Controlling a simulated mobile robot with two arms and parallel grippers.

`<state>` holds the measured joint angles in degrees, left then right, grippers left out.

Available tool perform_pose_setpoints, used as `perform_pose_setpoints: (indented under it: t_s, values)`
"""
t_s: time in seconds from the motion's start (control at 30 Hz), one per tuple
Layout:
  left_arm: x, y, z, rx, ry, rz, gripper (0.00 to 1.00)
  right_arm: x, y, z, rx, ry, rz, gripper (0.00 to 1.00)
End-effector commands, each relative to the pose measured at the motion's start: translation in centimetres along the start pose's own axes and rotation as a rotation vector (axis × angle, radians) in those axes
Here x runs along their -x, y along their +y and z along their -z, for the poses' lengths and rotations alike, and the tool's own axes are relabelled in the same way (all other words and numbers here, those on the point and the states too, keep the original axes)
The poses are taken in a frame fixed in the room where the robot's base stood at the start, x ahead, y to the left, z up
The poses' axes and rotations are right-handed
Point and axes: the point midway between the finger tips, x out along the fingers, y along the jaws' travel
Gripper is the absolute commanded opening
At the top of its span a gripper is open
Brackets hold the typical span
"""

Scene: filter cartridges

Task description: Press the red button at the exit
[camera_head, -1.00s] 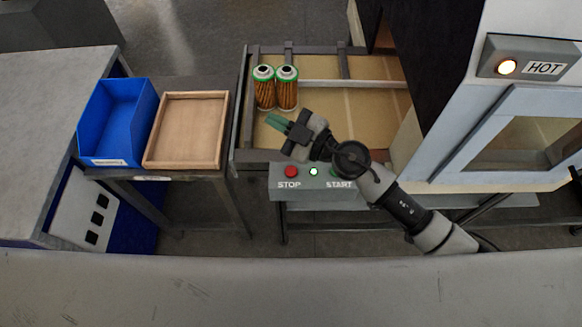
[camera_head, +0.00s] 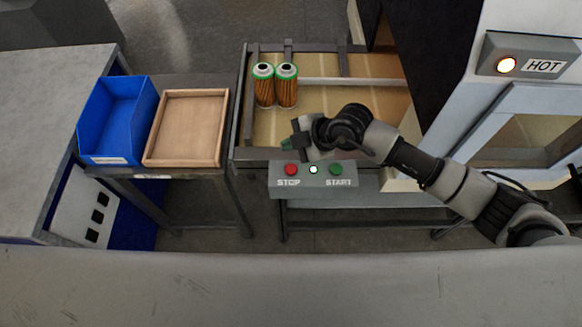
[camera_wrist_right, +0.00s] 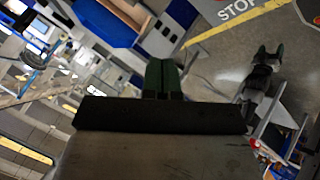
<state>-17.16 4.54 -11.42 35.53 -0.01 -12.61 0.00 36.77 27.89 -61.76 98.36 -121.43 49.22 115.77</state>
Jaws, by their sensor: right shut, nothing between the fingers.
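The red button (camera_head: 291,170) sits above the word STOP at the left end of a grey control box (camera_head: 314,190). A grey and black arm end with a green tip (camera_wrist_right: 264,72), seemingly my left gripper, shows small there.
Two orange filter cartridges (camera_head: 264,87) (camera_head: 287,87) with green rims stand on the conveyor bed (camera_head: 330,120) behind the box. A blue bin (camera_head: 117,120) and a wooden tray (camera_head: 187,127) are at left. A machine with a lit HOT lamp (camera_head: 506,65) stands at right.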

Motion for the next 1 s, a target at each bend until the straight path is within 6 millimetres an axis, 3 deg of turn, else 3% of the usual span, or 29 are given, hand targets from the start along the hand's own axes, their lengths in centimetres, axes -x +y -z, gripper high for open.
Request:
perform_pose_setpoints:
  t_s: [0.47, 0.7, 1.0]
  values:
    - [-6.7, 0.1, -0.6, 0.0, 0.0, 0.0, 0.6, -4.6, -3.4, -3.4, 0.001, 0.0, 0.0, 0.0]
    - [-7.0, 0.1, -0.7, 0.0, 0.0, 0.0, 0.6, -5.7, -4.2, -4.1, -0.001, 0.002, -0.001, 0.0]
    - [-7.0, 0.1, -0.7, -0.001, 0.0, 0.0, 0.6, -5.8, -4.2, -4.2, 0.0, 0.001, -0.001, 0.0]
